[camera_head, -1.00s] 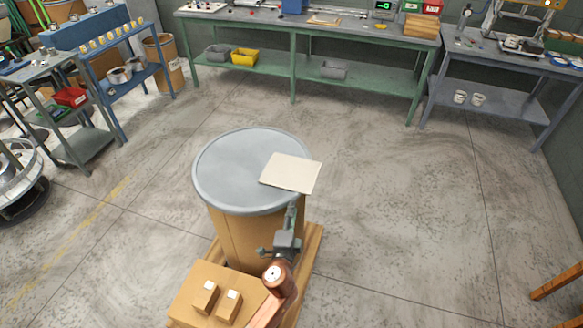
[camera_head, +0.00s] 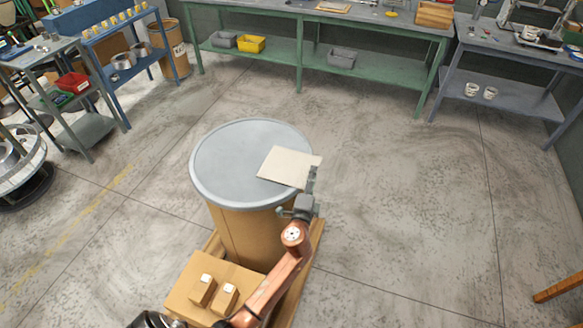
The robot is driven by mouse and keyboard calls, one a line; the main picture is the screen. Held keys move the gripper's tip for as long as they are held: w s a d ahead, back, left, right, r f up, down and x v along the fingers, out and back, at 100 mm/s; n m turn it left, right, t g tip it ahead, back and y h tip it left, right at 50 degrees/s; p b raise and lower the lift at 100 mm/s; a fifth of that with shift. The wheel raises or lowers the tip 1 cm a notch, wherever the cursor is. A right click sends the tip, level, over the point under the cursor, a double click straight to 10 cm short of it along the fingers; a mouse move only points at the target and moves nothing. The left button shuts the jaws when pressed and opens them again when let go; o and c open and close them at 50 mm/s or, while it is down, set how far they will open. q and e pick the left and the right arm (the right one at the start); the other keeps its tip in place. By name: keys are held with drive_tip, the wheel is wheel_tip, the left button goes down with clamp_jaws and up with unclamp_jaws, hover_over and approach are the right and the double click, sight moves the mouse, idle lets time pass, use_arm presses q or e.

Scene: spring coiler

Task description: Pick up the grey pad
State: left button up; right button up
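The pad (camera_head: 284,164) is a thin, pale grey-beige square. It lies flat on the grey lid (camera_head: 225,165) of a brown drum (camera_head: 240,228), with its right side sticking out past the lid's rim. My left gripper (camera_head: 312,176) is at the overhanging right edge of the pad, at its near right corner. Its fingers are seen nearly edge-on, so I cannot tell whether they are apart or closed on the pad. My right gripper is not in view.
Cardboard boxes (camera_head: 184,284) with two small cartons on top stand in front of the drum, on a wooden pallet (camera_head: 316,237). Green workbenches (camera_head: 387,67) and a blue rack (camera_head: 127,74) stand behind.

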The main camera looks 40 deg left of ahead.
use_arm(q)
drive_tip(key=shift+w+a, duration=0.2)
drive_tip(key=shift+w, duration=0.3)
drive_tip(key=shift+c, duration=0.6)
clamp_jaws()
